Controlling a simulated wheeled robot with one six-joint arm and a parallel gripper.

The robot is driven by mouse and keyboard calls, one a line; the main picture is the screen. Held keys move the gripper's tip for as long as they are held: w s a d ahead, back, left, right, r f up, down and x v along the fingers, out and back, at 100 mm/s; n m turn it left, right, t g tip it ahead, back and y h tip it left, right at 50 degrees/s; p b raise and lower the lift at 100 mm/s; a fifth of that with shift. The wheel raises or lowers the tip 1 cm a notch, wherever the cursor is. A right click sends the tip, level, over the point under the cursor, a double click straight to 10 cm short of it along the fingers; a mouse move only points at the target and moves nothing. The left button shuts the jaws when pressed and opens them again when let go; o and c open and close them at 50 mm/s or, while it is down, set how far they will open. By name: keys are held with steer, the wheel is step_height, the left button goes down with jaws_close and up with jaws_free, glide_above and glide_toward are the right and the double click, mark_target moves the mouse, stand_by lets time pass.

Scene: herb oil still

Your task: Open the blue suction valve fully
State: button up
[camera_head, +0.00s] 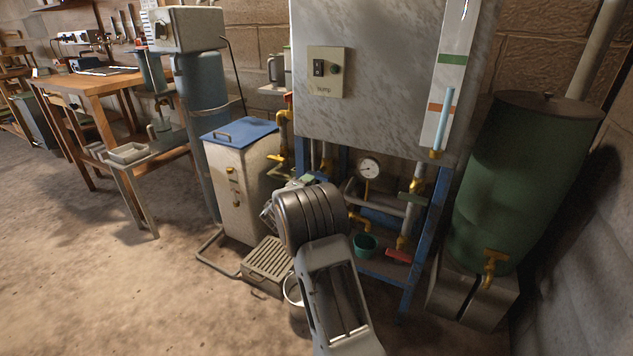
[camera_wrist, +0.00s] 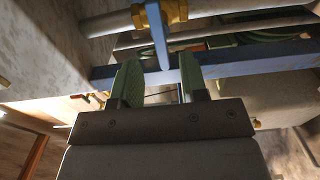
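The blue suction valve shows at the top of the wrist view, with a brass body (camera_wrist: 174,11) and a flat blue lever (camera_wrist: 157,36). The lever hangs down in the picture, roughly across the grey pipe that runs through the body. My gripper (camera_wrist: 160,78) has its two green fingers apart, with nothing held. The lever's lower end lies just ahead of the gap between the fingertips, and I cannot tell whether it touches either finger. In the head view my arm hides the blue valve and most of my gripper.
A blue frame bar (camera_wrist: 228,68) crosses behind the fingers. In the head view a pressure gauge (camera_head: 368,168), a red-handled valve (camera_head: 398,255) and a green cup (camera_head: 364,244) are close right of my arm. A blue-lidded white tank (camera_head: 240,185) stands left.

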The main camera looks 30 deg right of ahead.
mark_target(318, 176)
steer(key=shift+b+x, duration=0.5)
steer(key=shift+x, duration=2.4)
jaws_close()
